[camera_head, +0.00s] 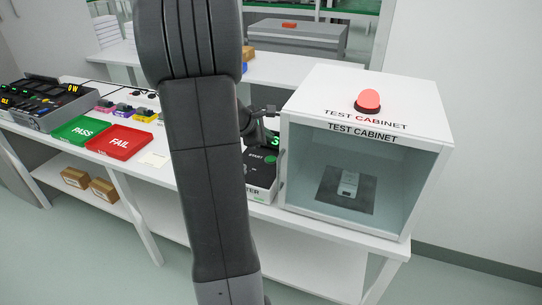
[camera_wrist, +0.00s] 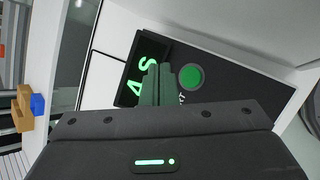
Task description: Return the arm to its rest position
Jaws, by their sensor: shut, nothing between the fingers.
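My arm (camera_head: 205,160) stands upright across the middle of the head view and hides part of the bench. My gripper (camera_wrist: 157,75) is shut and empty in the wrist view, its fingertips over the tester (camera_wrist: 225,85). The tester's green button (camera_wrist: 190,77) is just right of the fingertips, and its display with green characters (camera_wrist: 142,68) is behind them. Whether the fingers touch the tester cannot be told. In the head view the tester (camera_head: 260,172) shows partly behind my arm, left of the test cabinet.
The white test cabinet (camera_head: 425,112) has a red dome (camera_head: 367,101) on top; a small pale device (camera_head: 349,184) lies inside on a dark pad. Left on the bench are a green PASS tray (camera_head: 82,131), a red FAIL tray (camera_head: 120,142) and a grey bin (camera_head: 50,118).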

